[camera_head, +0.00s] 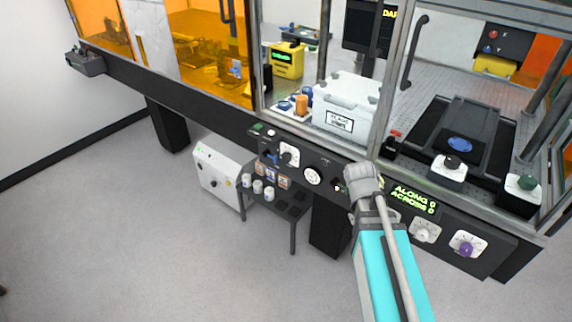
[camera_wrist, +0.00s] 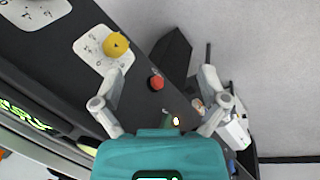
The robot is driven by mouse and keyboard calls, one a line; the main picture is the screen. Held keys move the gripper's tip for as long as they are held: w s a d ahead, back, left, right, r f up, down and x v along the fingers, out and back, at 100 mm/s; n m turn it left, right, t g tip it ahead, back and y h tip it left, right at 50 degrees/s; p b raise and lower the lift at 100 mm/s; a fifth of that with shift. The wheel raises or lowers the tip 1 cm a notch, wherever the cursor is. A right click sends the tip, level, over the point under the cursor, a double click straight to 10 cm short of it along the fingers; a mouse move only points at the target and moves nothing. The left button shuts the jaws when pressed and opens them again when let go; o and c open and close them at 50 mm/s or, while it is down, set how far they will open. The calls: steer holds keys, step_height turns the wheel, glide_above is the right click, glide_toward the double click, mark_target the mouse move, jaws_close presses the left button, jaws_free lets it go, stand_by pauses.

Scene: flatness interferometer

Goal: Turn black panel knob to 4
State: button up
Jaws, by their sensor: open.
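The front panel (camera_head: 405,217) runs along the bench edge. In the head view, a small dark knob (camera_head: 289,155) on a white plate sits on its left part; I cannot read its pointer or numbers. My gripper (camera_head: 362,180) is in front of the panel's middle, right of that knob, and hides part of the panel. In the wrist view my gripper (camera_wrist: 161,75) is open and empty, its fingers apart with a red button (camera_wrist: 156,83) showing between them. A yellow knob (camera_wrist: 116,45) on a numbered white plate is beside one finger. No black knob is clear in the wrist view.
A round white dial (camera_head: 312,176) lies between the dark knob and my gripper. A green-lit display (camera_head: 413,199), a grey knob (camera_head: 425,231) and a purple knob (camera_head: 467,244) are to the right. A low table (camera_head: 292,221) with small jars stands below. The floor in front is clear.

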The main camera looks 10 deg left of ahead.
steer(key=w+a+f+n+t+h+b, duration=0.3)
steer(key=w+a+f+n+h+b, duration=0.1)
steer(key=w+a+n+b, duration=0.3)
steer(key=n+t+h+b, duration=0.2)
steer(key=n+t+b, duration=1)
steer(key=n, duration=0.5)
glide_toward(284, 159)
steer(key=v, duration=0.3)
steer(key=shift+w+d+r, duration=0.1)
steer(key=shift+w+r, duration=0.05)
steer(key=shift+r, duration=0.05)
steer(key=x, duration=1.4)
steer(key=shift+f, duration=0.25)
